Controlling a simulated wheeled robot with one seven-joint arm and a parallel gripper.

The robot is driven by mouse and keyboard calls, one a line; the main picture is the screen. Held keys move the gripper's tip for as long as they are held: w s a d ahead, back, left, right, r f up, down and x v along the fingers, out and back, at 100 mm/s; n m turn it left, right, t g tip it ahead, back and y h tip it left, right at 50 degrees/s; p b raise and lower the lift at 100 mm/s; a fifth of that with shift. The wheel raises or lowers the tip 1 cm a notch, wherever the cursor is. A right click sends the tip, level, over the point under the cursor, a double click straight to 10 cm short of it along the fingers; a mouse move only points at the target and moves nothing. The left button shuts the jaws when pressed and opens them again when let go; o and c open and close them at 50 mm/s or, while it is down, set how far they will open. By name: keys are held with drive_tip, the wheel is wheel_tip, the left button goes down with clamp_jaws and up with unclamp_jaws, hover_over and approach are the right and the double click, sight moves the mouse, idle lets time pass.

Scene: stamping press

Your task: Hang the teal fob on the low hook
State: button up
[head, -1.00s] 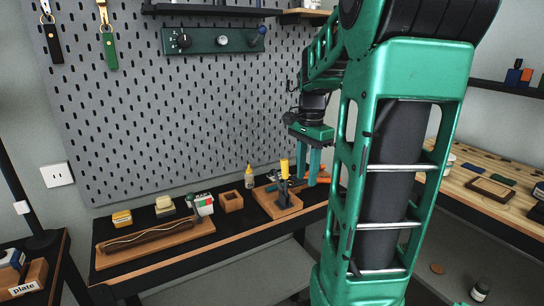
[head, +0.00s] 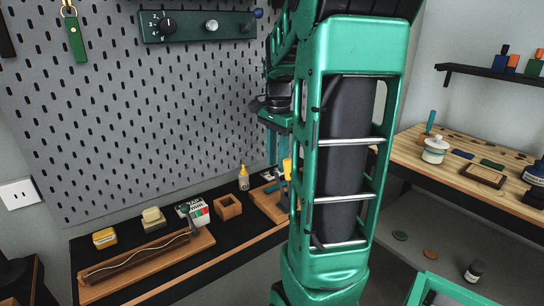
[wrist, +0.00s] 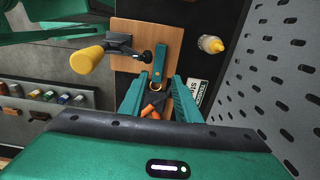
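The teal fob (wrist: 161,60) shows in the wrist view, lying over a wooden board (wrist: 128,32) with its brass ring (wrist: 156,87) toward me. My gripper (wrist: 158,84) is open, its two green fingers on either side of the ring end and apart from it. In the head view my gripper (head: 276,122) is partly hidden behind my arm, above the bench's right end. A green fob (head: 76,38) hangs at the top left of the pegboard. I cannot make out the low hook in either current view.
A clamp with a yellow handle (wrist: 87,60) stands on the board beside the fob. A yellow-capped bottle (wrist: 210,44) is close by. The pegboard (wrist: 290,70) rises at the right of the wrist view.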

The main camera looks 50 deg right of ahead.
wheel_tip(320, 180, down, 7)
drive_tip(key=shift+s+d, duration=0.1)
drive_tip(key=shift+s, duration=0.05)
drive_tip(key=shift+c, duration=0.3)
drive_tip(key=shift+r, duration=0.1)
clamp_jaws()
drive_tip(key=shift+r, duration=3)
